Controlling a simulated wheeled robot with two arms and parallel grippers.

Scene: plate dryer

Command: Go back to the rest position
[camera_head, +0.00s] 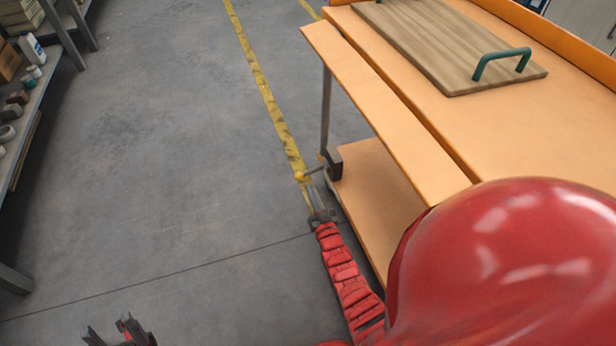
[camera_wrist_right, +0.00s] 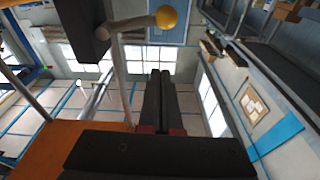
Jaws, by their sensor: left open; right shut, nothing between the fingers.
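My left gripper (camera_head: 112,330) is at the bottom left of the head view, open and empty above the grey floor. My right gripper (camera_head: 314,192) is at the end of the red-sleeved arm, beside the orange workbench's near left side. It is shut with nothing held; its dark fingers (camera_wrist_right: 160,78) lie together in the right wrist view. Just beyond them is a lever with a yellow ball knob (camera_head: 299,175), fixed to a dark block (camera_head: 334,164) by the bench leg. The knob also shows in the right wrist view (camera_wrist_right: 166,16). Whether the fingers touch the lever is unclear.
The orange workbench (camera_head: 400,115) fills the right, with a lower shelf (camera_head: 375,195). A wooden board (camera_head: 440,40) with a green handle (camera_head: 502,62) lies on top. A grey shelf rack (camera_head: 30,110) stands at left. The floor (camera_head: 170,150) between is clear.

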